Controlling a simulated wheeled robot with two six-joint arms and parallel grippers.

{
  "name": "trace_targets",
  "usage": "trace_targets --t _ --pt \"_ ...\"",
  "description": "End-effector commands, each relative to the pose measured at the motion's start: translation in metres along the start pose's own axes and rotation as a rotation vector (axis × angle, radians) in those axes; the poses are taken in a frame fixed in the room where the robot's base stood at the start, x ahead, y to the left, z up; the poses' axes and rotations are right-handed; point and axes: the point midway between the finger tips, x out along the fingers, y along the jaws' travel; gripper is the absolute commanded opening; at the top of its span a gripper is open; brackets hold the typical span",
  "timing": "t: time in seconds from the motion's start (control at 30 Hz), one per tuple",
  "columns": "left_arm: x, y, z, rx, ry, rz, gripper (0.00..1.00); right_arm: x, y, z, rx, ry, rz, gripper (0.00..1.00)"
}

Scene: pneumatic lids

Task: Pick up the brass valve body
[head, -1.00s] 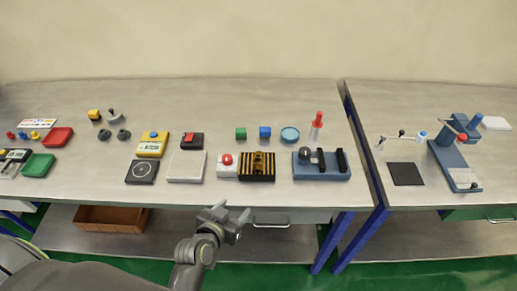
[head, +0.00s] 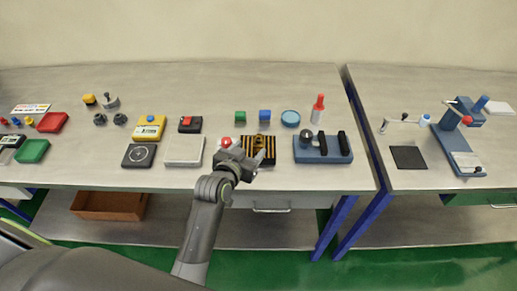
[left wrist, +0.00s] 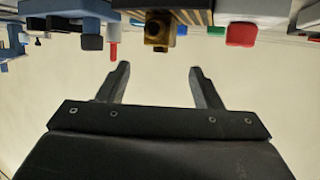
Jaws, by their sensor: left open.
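The brass valve body (head: 262,141) sits on the black-and-yellow striped block (head: 270,157) near the front edge of the bench. In the left wrist view the brass valve body (left wrist: 158,29) shows at the top, in front of the striped block (left wrist: 203,14), between the lines of my fingers but beyond their tips. My left gripper (head: 251,156) is open and empty, just in front of the block, and hides part of it in the head view. In the left wrist view its fingers (left wrist: 157,70) are spread with nothing between them. My right gripper is not in view.
A blue fixture (head: 322,158) stands to the right, with bare bench between.

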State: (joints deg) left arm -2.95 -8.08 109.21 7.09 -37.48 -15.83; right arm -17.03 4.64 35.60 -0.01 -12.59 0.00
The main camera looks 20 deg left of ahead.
Motion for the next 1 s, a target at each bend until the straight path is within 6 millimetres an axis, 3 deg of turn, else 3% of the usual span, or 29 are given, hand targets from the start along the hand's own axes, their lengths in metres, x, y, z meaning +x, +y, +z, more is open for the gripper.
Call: trace_targets --t 0.27,0.6,1.0 --pt "0.016 0.0 0.003 0.001 0.001 0.0 0.59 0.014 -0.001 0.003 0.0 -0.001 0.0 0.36" --pt "0.053 -0.001 0.004 0.001 0.001 0.0 0.59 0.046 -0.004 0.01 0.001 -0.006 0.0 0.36" --pt "0.059 -0.001 0.001 -0.001 -0.001 -0.001 0.58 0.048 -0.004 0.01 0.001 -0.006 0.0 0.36"
